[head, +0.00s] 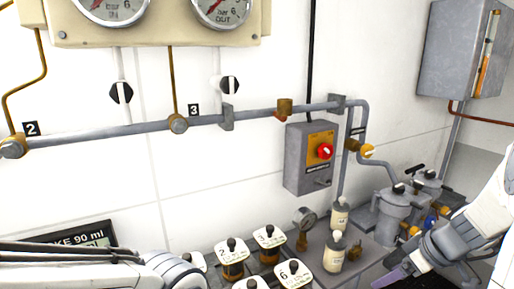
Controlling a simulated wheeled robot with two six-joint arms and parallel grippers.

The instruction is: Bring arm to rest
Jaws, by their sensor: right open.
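My right arm (483,222) is white and grey and comes in from the right edge. Its gripper (394,276) is at the lower right, in front of the grey filter housings, with a purple-tinted finger pointing down and left. It is open, and I see nothing held in it. My left arm (85,272) lies low across the bottom left, with dark cables along it. Its far end runs out of the picture near the bottom, so the left gripper does not show.
Several white-topped jars (270,236) stand bottom centre, close to my left arm. Two bottles (334,252) and a small gauge (305,217) stand left of my right gripper. Filter housings (395,208) stand behind it. A wall pipe (245,112) and red-knobbed switch box (308,160) are above.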

